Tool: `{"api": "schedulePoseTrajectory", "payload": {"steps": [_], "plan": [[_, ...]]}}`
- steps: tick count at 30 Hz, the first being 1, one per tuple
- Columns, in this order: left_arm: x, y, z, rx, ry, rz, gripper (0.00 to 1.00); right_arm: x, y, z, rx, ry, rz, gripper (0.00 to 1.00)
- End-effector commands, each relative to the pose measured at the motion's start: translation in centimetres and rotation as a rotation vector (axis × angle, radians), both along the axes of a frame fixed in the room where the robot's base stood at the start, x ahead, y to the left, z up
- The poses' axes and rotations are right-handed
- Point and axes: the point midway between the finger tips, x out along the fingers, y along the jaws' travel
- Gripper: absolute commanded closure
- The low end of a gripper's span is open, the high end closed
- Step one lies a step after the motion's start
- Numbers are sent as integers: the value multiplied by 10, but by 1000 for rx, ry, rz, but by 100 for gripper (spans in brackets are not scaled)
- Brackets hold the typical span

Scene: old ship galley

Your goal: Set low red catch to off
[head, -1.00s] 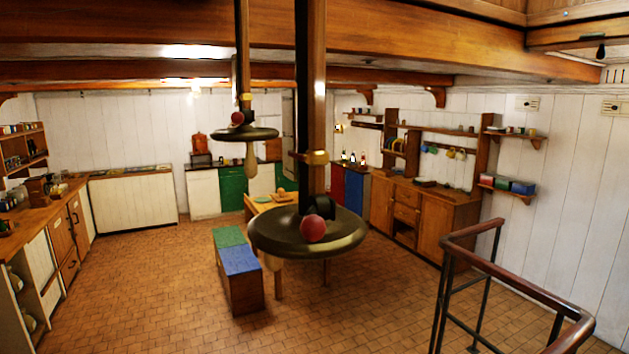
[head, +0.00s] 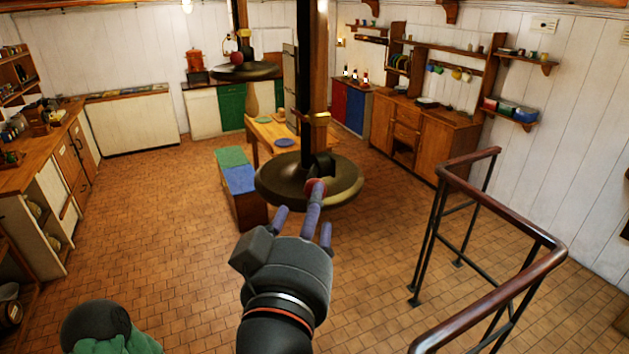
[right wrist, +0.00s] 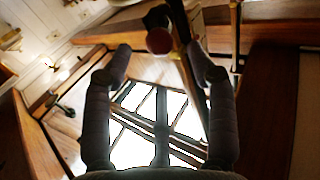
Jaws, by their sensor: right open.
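A red ball-shaped knob (head: 316,186) sits on the near side of a dark round disc (head: 275,185) around the nearer post, partly hidden by my fingers. A second red knob (head: 236,58) is on the farther disc (head: 262,72). My right gripper (head: 304,215) reaches up from the bottom with fingers spread and empty, its tips close to the nearer knob. In the right wrist view, a red knob (right wrist: 159,41) shows between the open fingertips (right wrist: 160,47); contact cannot be told. My left gripper is not clearly seen.
A railing (head: 500,200) stands at the right. Counters (head: 45,165) line the left wall. The tiled floor (head: 150,220) between is clear.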

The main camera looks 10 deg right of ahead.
Motion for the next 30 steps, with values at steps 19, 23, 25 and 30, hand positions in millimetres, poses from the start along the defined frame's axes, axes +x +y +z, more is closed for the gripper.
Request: {"api": "schedulePoseTrajectory", "payload": {"steps": [19,23,25,30], "plan": [[0,0,25,0,0,0,42,65,-18,0,-3,3,1,42],[0,0,25,0,0,0,42,65,-18,-1,-3,2,1,42],[0,0,25,0,0,0,42,65,-18,-1,-3,2,1,42],[0,0,25,0,0,0,42,65,-18,-1,-3,2,1,79]]}}
